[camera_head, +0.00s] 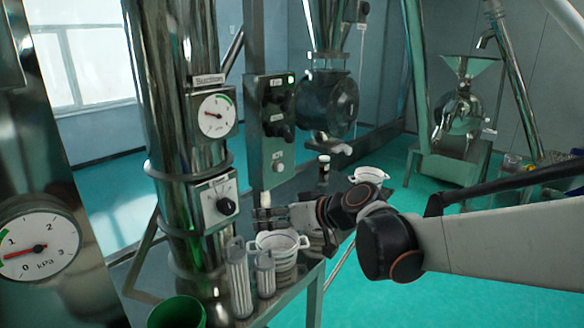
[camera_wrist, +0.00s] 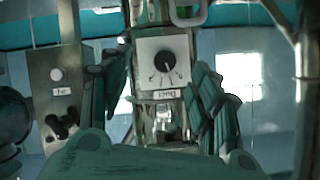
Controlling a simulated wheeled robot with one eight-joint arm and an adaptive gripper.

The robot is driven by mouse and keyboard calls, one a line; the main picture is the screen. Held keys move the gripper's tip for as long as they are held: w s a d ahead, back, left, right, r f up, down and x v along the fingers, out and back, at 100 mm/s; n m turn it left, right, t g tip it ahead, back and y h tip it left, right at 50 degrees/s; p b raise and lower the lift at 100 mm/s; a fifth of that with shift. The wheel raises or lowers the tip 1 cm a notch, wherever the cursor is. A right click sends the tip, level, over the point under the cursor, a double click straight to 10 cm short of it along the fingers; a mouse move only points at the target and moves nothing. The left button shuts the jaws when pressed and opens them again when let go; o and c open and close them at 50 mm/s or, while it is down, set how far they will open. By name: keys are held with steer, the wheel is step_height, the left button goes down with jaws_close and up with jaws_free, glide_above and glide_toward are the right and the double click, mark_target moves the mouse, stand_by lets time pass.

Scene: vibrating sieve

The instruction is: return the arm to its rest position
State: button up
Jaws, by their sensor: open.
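My arm (camera_head: 500,240) reaches in from the right in the head view, bent at dark joints. My gripper (camera_head: 262,214) is at its far end, in front of the steel column (camera_head: 180,110) and above a white two-handled sieve cup (camera_head: 278,243). In the wrist view, the dark fingers of my gripper (camera_wrist: 158,90) stand wide apart with nothing between them. Between them, farther off, shows the knob box (camera_wrist: 163,60), which also appears on the column in the head view (camera_head: 217,199).
A control panel (camera_head: 271,120) stands behind my gripper. Another white cup (camera_head: 369,175) and a small dark bottle (camera_head: 324,170) are farther back. A green container (camera_head: 177,312) is at the front. The floor (camera_head: 470,285) right of the bench is clear.

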steer(key=s+d+f+m+h+b, duration=0.2)
steer(key=s+d+f, duration=0.3)
steer(key=s+d, duration=0.3)
steer(key=s+d+f+m+h+b, duration=0.3)
steer(key=s+d+f+h+b, duration=0.2)
steer(key=s+d, duration=0.3)
steer(key=s+d+f+m+h+b, duration=0.2)
steer(key=s+d+f, duration=0.5)
steer(key=d, duration=0.4)
steer(key=shift+s+d+f+h+b, duration=0.25)
steer(key=shift+s+h+b, duration=0.5)
steer(key=shift+b, duration=0.5)
